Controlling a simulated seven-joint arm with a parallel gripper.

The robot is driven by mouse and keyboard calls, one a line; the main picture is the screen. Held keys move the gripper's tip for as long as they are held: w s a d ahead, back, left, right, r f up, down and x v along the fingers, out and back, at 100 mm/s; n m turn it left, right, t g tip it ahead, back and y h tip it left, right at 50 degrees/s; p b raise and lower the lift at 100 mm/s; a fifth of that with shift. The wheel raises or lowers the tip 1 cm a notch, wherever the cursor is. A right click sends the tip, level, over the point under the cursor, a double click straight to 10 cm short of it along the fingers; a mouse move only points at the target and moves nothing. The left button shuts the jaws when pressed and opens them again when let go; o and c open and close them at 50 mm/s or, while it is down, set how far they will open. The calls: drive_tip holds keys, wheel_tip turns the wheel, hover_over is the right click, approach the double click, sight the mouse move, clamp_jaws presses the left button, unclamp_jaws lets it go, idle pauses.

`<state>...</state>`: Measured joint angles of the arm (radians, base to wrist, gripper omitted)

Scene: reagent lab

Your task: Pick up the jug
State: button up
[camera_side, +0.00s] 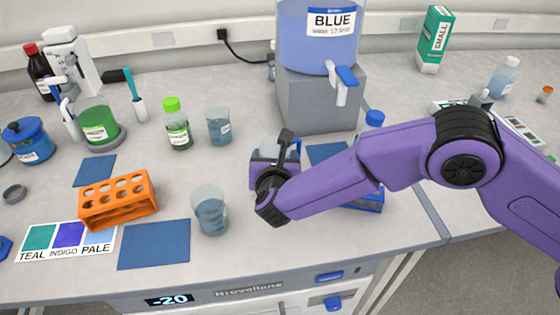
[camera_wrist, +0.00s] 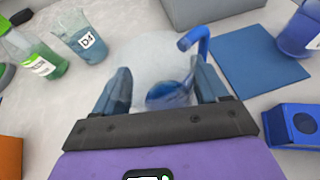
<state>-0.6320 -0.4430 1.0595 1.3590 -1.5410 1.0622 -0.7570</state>
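The jug (camera_wrist: 168,94) appears to be the clear vessel with blue liquid and a bent blue handle (camera_wrist: 196,40) in the wrist view. It sits between the two spread fingers of my gripper (camera_wrist: 161,82). The fingers stand well apart, one on each side of it. I cannot tell whether they touch its wall. In the side view my gripper (camera_side: 273,165) is low over the bench in front of the grey block and largely hides the jug.
A beaker (camera_side: 210,212) stands close to the left of my gripper, near the orange rack (camera_side: 117,203). The grey block (camera_side: 320,100) bears the BLUE tank (camera_side: 310,45) with its tap (camera_side: 342,85). A blue mat (camera_wrist: 258,65) lies right of the jug.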

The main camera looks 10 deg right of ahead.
drive_tip(key=shift+r, duration=0.2)
idle(0.3)
drive_tip(key=shift+r, duration=1.05)
drive_tip(key=shift+s+d+r, duration=1.55)
drive_tip(key=shift+s+r, duration=0.15)
drive_tip(key=shift+r, duration=0.05)
drive_tip(key=shift+s+d+r, duration=1.5)
drive_tip(key=shift+s+r, duration=0.2)
drive_tip(key=shift+s, duration=0.05)
drive_tip(key=shift+s+d+r, duration=1.55)
drive_tip(key=shift+s+r, duration=0.15)
drive_tip(key=shift+r, duration=0.05)
